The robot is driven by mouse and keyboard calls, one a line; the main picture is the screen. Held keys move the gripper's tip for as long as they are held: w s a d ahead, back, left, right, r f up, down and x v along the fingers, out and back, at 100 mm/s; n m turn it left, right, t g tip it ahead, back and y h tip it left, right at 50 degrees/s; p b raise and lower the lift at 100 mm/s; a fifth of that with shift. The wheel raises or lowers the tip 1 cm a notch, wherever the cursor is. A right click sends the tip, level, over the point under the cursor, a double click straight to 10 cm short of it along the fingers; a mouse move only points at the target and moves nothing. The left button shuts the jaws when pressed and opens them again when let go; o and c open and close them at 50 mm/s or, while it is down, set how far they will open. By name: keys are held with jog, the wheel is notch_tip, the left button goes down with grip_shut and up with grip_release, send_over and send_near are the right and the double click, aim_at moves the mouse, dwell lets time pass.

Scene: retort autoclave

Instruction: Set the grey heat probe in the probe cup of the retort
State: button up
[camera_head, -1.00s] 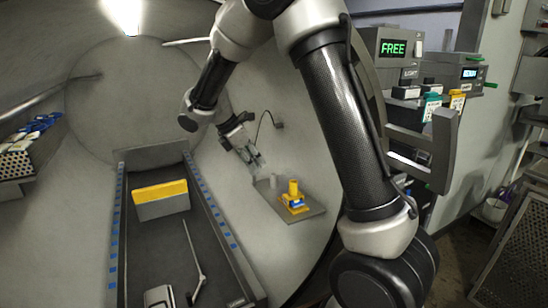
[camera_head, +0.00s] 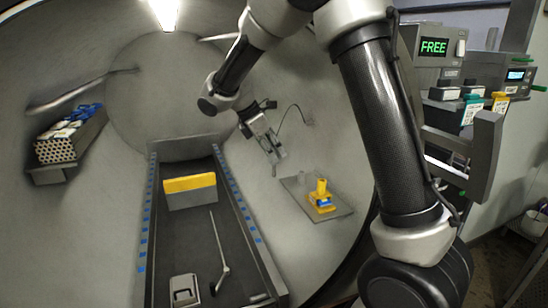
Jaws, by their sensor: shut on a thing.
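My gripper (camera_head: 277,154) is inside the round retort chamber, above and left of a small grey wall shelf (camera_head: 340,214). It points down and to the right, and its jaws are shut on a small grey thing, seemingly the grey heat probe, though the jaws hide most of it. A thin dark cable (camera_head: 292,107) arcs from near the gripper to the chamber wall. I cannot tell for sure which is the probe cup. The gripper is apart from both.
A long dark tray (camera_head: 180,232) with blue-marked edges runs along the chamber floor, holding a yellow and grey block (camera_head: 189,191) and a thin rod (camera_head: 217,240). A perforated rack (camera_head: 70,145) hangs at left. A panel reading FREE (camera_head: 433,47) stands outside at right.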

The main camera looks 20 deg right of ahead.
jog(key=shift+r, duration=2.15)
jog(key=shift+s+a+m+g, duration=0.15)
jog(key=shift+m+g, duration=0.15)
jog(key=shift+m, duration=0.3)
jog(key=shift+s+d+m+g, duration=0.15)
jog(key=shift+m+g, duration=0.15)
jog(key=shift+m, duration=0.3)
jog(key=w+a+f+m+g+y, duration=0.35)
jog(key=w+f+m+g, duration=0.2)
jog(key=f+m, duration=0.55)
jog(key=w+d+f+m+y, duration=0.2)
jog(key=d+f+m, duration=0.3)
jog(key=f, duration=0.5)
jog(key=shift+w+d, duration=0.15)
jog(key=shift+d, duration=0.85)
jog(key=shift+t+y, duration=0.25)
